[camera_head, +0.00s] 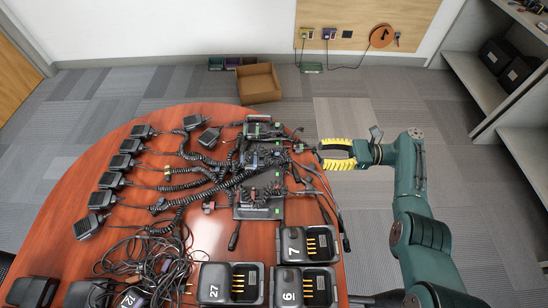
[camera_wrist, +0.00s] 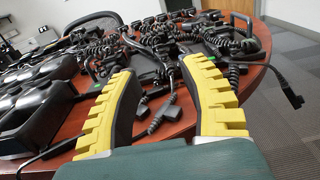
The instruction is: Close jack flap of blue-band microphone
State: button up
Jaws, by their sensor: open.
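Several black speaker microphones with coiled cords lie along the left side of the round wooden table; one is at the front of the row (camera_head: 89,226). A small bluish mark shows on a cord (camera_head: 160,203), but I cannot tell which microphone bears a blue band. No jack flap can be made out. My gripper (camera_head: 320,153), with yellow ridged fingers, is at the table's right edge, beside the radios and cables and away from the microphone row. In the wrist view my gripper (camera_wrist: 156,68) is open, with cords and black plugs beyond its fingers and nothing visibly held.
Numbered chargers (camera_head: 306,245) and a cable tangle (camera_head: 150,265) fill the front. Cable ends overhang the right edge (camera_wrist: 290,92). A cardboard box (camera_head: 258,84) is on the floor behind; shelves stand at right.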

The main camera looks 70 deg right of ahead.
aim_at(268, 156)
jog(key=b+x, duration=0.1)
jog(key=x, duration=1.4)
jog(key=shift+s, duration=0.1)
grip_shut()
